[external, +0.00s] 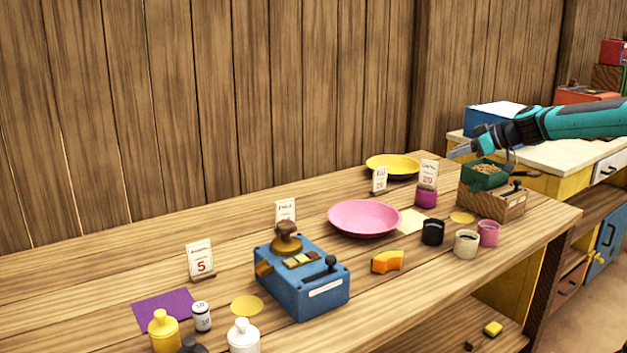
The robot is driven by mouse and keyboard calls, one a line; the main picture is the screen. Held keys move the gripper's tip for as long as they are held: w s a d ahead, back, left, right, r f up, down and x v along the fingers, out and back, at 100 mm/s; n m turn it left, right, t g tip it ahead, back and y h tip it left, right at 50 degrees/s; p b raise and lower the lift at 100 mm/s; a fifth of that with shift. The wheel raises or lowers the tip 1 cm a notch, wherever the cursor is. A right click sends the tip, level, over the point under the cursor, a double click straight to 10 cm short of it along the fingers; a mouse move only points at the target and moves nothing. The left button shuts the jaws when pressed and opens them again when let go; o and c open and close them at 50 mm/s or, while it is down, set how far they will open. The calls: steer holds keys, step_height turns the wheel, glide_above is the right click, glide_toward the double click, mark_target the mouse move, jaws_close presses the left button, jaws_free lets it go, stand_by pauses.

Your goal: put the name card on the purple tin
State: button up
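The purple tin (427,198) stands near the back right of the wooden table. A white name card (429,172) with red figures shows upright right above it. Its lower edge meets the tin's top, and I cannot tell for certain whether it rests on the tin or stands just behind. Other cards stand on the table: one (380,179) by the yellow plate, one (285,211) behind the blue device, and one marked 5 (200,258) at the left. My gripper (457,151) is in the air to the upper right of the purple tin, apart from the card. Its finger opening is unclear.
A blue device (312,290), a pink plate (364,217) and a yellow plate (392,164) stand on the table. A dark cup (433,232), a cream cup (466,243) and a pink cup (488,232) are in front of the tin. A wooden scale-like box (497,203) is to its right.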

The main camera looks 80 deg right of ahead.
steer(key=w+a+r+n+t, duration=0.1)
steer(key=w+a+r, duration=0.15)
steer(key=a, duration=1.05)
steer(key=w+a+r+n, duration=0.1)
steer(key=w+a+r, duration=0.15)
steer(key=a, duration=1.05)
steer(key=s+a+r+n+t+y, duration=0.1)
steer(key=s+a+r, duration=0.3)
steer(key=a, duration=0.6)
steer(key=s+a+r+n+t+y, duration=0.1)
steer(key=s+a+r+t+y, duration=0.2)
steer(key=s+a, duration=0.3)
steer(key=a+r+t, duration=0.1)
steer(key=a, duration=0.2)
steer(key=shift+a, duration=0.35)
